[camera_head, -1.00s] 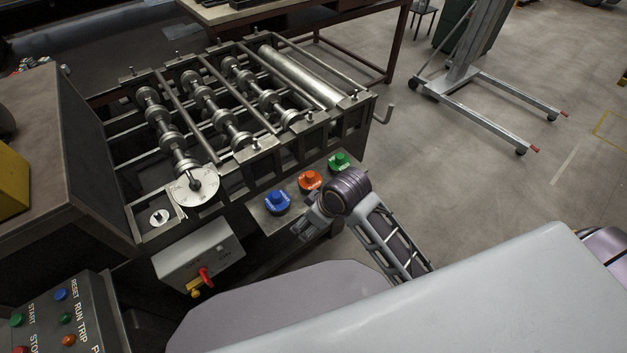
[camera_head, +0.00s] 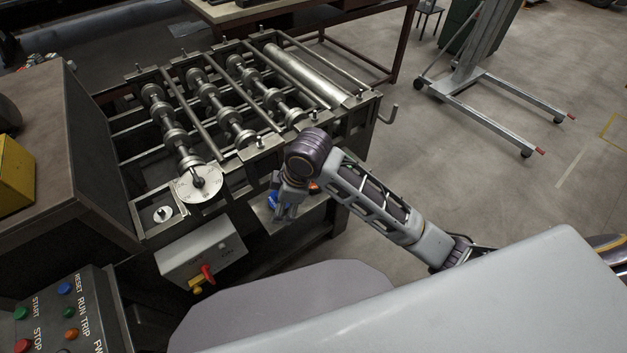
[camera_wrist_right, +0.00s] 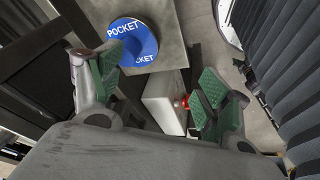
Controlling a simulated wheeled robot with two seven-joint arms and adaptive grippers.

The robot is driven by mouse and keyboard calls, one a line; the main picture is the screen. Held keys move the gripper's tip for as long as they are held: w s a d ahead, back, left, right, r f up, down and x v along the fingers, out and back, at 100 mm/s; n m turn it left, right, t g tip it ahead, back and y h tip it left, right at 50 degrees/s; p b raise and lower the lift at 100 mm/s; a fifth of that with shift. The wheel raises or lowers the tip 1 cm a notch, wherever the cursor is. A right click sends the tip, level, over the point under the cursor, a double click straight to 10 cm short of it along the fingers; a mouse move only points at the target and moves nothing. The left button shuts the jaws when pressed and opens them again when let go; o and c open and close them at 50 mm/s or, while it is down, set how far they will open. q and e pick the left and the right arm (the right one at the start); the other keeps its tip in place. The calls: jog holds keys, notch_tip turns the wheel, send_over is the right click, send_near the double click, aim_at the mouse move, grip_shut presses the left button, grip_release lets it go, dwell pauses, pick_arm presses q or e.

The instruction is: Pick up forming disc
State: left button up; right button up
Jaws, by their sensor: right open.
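A blue disc lettered POCKET (camera_wrist_right: 133,42) lies flat on a grey shelf at the front of the roll-forming machine. In the head view this blue disc (camera_head: 272,199) is partly covered by my right gripper (camera_head: 284,208). An orange disc (camera_head: 314,187) beside it shows only at its edge, and the green disc is hidden behind my right arm. In the wrist view my right gripper (camera_wrist_right: 158,84) is open and empty, its green pads wide apart. The blue disc appears beyond the left finger, not between the pads. My left gripper is not in view.
The machine's frame (camera_head: 258,157) with rollers stands behind the shelf. A grey switch box (camera_head: 190,258) with a red handle is below. Open floor lies to the right.

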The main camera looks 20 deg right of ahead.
jog(key=w+r+n, duration=0.1)
jog(key=w+n+h, duration=0.1)
jog(key=shift+d+r+n, duration=0.1)
jog(key=shift+r+n, duration=0.25)
jog(key=shift+n, duration=0.05)
jog(key=shift+w+d+r+n+g+h, duration=0.4)
jog(key=shift+w+d+r+n+h, duration=0.1)
jog(key=shift+w+d+r+n, duration=0.3)
jog(key=w+d+r+n+h, duration=0.2)
jog(key=w+d+r, duration=0.2)
jog(key=d+r, duration=0.1)
jog(key=shift+w+d+n+g+h, duration=0.3)
jog(key=shift+d+g+h, duration=0.1)
jog(key=shift+d, duration=0.45)
jog(key=shift+f, duration=0.1)
jog(key=shift+w+d+f, duration=0.1)
jog(key=shift+d+f, duration=0.1)
jog(key=shift+f, duration=1.2)
jog(key=shift+w+d+f, duration=0.1)
jog(key=shift+d+f, duration=0.1)
jog(key=shift+f, duration=1.15)
jog(key=shift+d+f, duration=0.2)
jog(key=shift+f, duration=1.2)
